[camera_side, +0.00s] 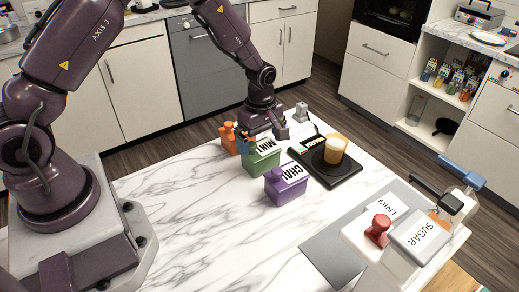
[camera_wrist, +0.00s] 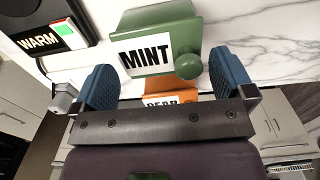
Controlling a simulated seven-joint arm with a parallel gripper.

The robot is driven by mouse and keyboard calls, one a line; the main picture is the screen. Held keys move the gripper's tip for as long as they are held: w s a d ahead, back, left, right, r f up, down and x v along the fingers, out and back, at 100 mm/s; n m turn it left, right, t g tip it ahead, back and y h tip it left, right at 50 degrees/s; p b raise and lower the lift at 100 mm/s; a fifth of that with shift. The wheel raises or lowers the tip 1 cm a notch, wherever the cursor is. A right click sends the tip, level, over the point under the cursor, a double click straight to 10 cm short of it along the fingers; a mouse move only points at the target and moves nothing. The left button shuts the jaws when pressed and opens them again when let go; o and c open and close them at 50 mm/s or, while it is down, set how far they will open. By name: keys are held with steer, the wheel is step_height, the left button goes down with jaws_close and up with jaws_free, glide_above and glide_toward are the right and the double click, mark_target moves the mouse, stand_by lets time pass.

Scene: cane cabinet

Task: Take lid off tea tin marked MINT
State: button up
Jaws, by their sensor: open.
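The green tea tin (camera_side: 262,159) labelled MINT stands on the marble top between a purple and an orange tin. In the wrist view the green tin (camera_wrist: 172,30) shows its white MINT label and a round green knob (camera_wrist: 188,64). My gripper (camera_side: 262,134) is open just above and behind the tin in the side view. In the wrist view its blue fingers (camera_wrist: 162,66) are spread on either side of the tin's near end, with the knob between them, nearer the right finger. No finger clearly touches the tin. The lid's seam cannot be made out.
A purple tin (camera_side: 280,190) labelled CHAI stands close in front, an orange tin (camera_side: 229,139) close behind. A black warmer (camera_side: 345,178) with a cup (camera_side: 336,149) is to the right.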

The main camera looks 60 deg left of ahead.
step_height(320, 180, down, 2)
steer(key=shift+f, duration=0.1)
steer(key=c, duration=0.6)
steer(key=shift+o, duration=0.2)
